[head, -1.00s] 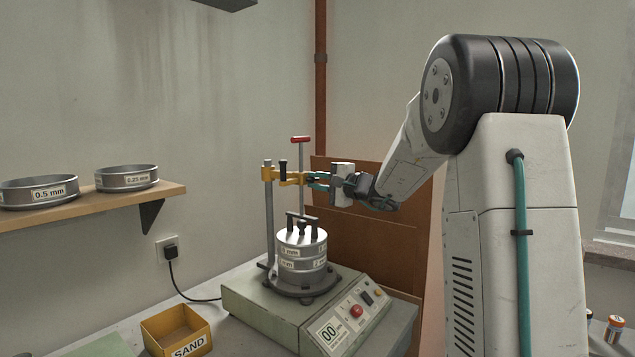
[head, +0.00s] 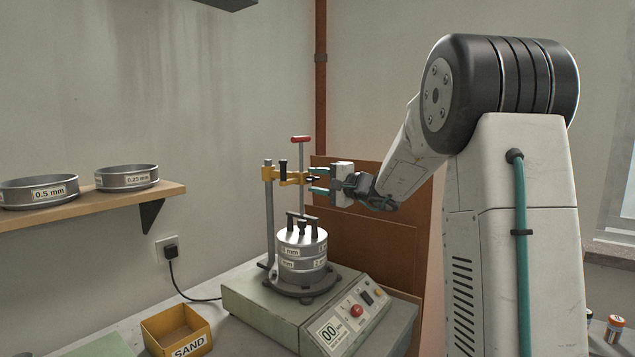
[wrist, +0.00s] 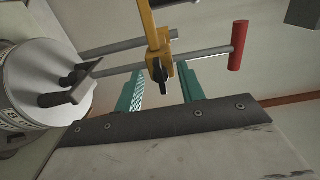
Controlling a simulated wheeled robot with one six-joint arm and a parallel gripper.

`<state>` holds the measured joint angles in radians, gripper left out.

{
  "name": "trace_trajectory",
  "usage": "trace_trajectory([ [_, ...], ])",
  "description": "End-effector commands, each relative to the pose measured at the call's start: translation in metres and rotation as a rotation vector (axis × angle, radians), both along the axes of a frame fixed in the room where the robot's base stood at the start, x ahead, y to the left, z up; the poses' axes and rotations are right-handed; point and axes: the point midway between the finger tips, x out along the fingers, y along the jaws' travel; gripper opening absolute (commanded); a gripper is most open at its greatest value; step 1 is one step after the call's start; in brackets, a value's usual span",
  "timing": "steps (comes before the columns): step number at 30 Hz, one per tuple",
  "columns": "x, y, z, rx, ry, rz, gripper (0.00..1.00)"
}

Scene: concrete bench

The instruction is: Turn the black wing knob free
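The black wing knob (wrist: 162,78) sits on the yellow clamp (wrist: 158,50) around the steel rod. In the wrist view it lies between the two teal fingers of my gripper (wrist: 162,72), with a gap on each side. In the head view the knob (head: 313,179) is a small dark shape at the right end of the yellow clamp arm (head: 290,177). My gripper (head: 318,181) is open there, one finger above the knob and one below. The knob's exact turn angle is too small to tell.
A red-handled rod (head: 301,139) rises through the clamp above the sieve stack (head: 301,263) on the green shaker (head: 265,305). A support post (head: 269,215) stands left. A yellow sand box (head: 178,330) and a shelf with sieves (head: 120,200) are further left.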

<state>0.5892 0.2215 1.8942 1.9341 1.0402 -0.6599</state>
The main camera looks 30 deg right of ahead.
Motion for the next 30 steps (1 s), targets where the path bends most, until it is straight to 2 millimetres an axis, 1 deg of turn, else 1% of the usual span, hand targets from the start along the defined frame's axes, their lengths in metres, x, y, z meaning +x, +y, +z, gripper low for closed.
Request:
trace_trajectory([
  [4, -0.001, -0.001, 0.0, 0.0, 0.0, 0.0, 0.39],
  [7, -0.008, -0.004, 0.0, 0.0, 0.0, -0.002, 0.39],
  [15, -0.051, -0.019, 0.0, 0.0, 0.0, -0.003, 0.39],
  [19, -0.066, -0.025, 0.0, 0.0, 0.0, -0.002, 0.39],
  [23, -0.073, -0.027, 0.0, 0.0, 0.0, -0.001, 0.39],
  [30, -0.073, -0.027, 0.0, 0.0, 0.0, 0.0, 0.39],
])
